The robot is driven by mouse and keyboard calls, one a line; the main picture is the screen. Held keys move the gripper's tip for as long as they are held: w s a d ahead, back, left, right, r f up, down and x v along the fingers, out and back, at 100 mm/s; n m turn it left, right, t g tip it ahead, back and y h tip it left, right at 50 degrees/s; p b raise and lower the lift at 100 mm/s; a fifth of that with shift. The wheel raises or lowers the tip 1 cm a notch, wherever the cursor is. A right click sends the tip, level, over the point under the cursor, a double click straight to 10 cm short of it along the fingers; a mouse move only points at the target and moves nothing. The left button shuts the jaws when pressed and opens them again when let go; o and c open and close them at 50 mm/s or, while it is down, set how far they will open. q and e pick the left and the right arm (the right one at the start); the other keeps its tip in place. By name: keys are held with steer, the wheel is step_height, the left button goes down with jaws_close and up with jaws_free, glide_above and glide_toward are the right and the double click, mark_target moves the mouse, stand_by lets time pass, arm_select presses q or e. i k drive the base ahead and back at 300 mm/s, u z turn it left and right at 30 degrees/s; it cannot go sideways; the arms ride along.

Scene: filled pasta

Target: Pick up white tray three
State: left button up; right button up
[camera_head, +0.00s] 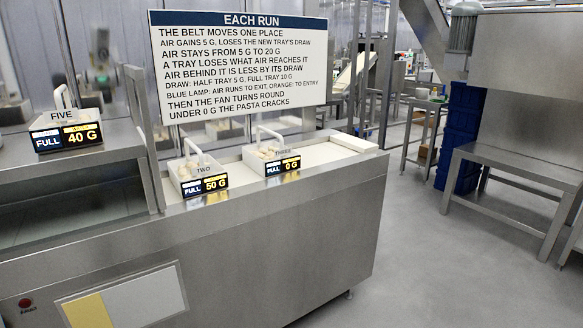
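White tray three (258,164) stands upright on the white belt of the steel counter, at the middle of the head view. It has a white arched handle (270,132), pale pasta inside, and a front label (282,166) reading "FULL 0 G". White tray two (186,170) stands to its left, a small gap apart, with a label reading "FULL 50 G". Neither of my grippers shows in the head view.
A large text sign (238,70) stands behind the trays. A tray labelled five (62,118), "FULL 40 G", sits on a higher shelf at left. The belt (318,152) is bare right of tray three, up to a white block (353,143). A steel table (520,165) stands at right, with open floor between.

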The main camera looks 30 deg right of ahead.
mark_target(269, 148)
steer(key=z, duration=0.65)
steer(key=k, duration=0.85)
steer(key=z, duration=2.45)
steer(key=i, duration=0.25)
steer(key=u, duration=1.2)
steer(key=i, duration=1.75)
steer(key=u, duration=0.8)
